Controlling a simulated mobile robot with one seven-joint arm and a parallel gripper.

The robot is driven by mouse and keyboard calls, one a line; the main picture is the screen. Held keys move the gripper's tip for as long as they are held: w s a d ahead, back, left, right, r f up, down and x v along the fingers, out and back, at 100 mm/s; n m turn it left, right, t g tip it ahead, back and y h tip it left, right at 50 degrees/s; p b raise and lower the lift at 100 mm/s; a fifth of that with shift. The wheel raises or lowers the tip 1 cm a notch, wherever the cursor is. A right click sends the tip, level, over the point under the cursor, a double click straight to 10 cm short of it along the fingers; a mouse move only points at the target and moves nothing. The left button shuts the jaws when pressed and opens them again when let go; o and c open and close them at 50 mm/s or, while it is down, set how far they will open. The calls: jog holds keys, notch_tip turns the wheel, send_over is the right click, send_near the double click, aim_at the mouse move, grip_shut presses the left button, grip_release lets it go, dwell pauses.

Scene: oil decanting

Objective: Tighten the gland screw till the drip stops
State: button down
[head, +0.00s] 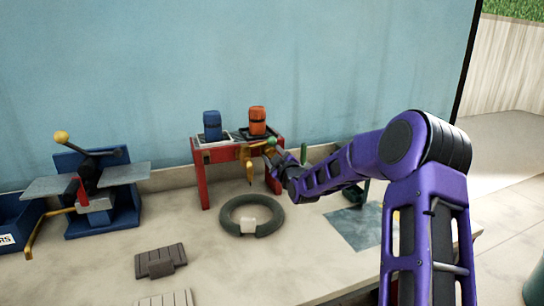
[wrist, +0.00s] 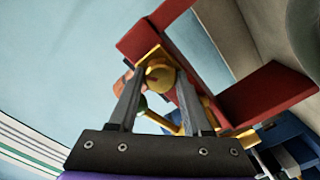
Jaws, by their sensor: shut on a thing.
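A red stand (head: 203,182) carries a blue can (head: 212,125) and an orange can (head: 257,120) on its top. A brass tap (head: 246,154) sits at the front of the stand, below the orange can. A green knob (head: 272,141) shows beside it. My gripper (head: 268,164) reaches the tap from the right. In the wrist view, my fingers (wrist: 158,80) are closed on a round brass part (wrist: 160,74), which looks like the gland screw. The fingers hide part of it. No drip can be made out in either view.
A dark ring (head: 231,225) with a pale block in it lies on the bench in front of the stand. A blue press (head: 128,204) with a yellow-knobbed lever stands at left. Dark slatted pieces (head: 160,261) lie at the front. A grey mat (head: 355,226) lies right of the ring.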

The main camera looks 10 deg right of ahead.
jog(key=m+b, duration=0.2)
jog(key=m, duration=0.1)
jog(key=shift+f, duration=0.2)
jog(key=m+b, duration=0.2)
jog(key=m, duration=0.2)
jog(key=shift+r+m, duration=0.15)
jog(key=shift+m, duration=0.15)
jog(key=m, duration=0.4)
jog(key=shift+d+b, duration=0.1)
jog(key=shift+b, duration=0.2)
jog(key=m, duration=0.4)
jog(key=shift+m, duration=0.4)
jog(key=shift+c, duration=1.7)
grip_release()
jog(key=shift+s, duration=0.15)
